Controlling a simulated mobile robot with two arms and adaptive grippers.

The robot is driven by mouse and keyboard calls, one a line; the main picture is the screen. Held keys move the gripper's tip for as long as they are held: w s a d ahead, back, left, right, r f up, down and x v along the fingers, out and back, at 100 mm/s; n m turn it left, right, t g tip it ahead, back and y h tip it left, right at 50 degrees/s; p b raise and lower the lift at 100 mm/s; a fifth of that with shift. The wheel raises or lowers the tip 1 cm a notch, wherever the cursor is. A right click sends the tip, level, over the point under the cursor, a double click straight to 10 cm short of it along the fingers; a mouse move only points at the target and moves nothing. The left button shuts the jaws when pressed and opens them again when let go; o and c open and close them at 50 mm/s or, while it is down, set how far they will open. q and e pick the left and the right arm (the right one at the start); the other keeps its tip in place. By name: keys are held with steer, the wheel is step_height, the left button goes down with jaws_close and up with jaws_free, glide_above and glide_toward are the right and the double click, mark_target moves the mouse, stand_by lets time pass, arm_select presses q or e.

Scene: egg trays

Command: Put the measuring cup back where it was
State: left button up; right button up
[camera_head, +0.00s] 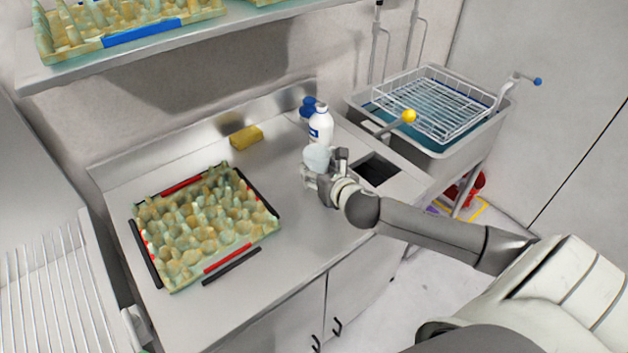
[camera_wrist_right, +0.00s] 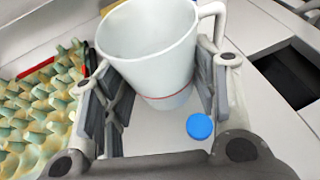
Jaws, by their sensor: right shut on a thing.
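The pale measuring cup (camera_head: 316,157) is in my right gripper (camera_head: 322,173) above the counter, in front of the white bottle. In the right wrist view the cup (camera_wrist_right: 150,50) is white with a handle at the right and a thin red line low on its side. The right gripper's fingers (camera_wrist_right: 160,95) are on both sides of the cup, shut on it. I cannot tell whether its base touches the counter. My left gripper is not in view.
An egg tray (camera_head: 205,225) lies on the counter (camera_head: 300,235) among red and black strips. A yellow sponge (camera_head: 246,137) and a white bottle (camera_head: 320,125) are at the back. A blue cap (camera_wrist_right: 200,126) lies near the cup. A square opening (camera_head: 377,170) and a sink (camera_head: 440,145) are at right.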

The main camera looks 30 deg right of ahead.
glide_above(315, 193)
step_height(315, 193, down, 5)
steer(key=shift+a+f, duration=0.1)
step_height(315, 193, down, 3)
steer(key=shift+r+p, duration=0.1)
steer(key=shift+p, duration=0.3)
steer(key=shift+f, duration=0.25)
steer(key=shift+f, duration=0.15)
steer(key=o, duration=1.1)
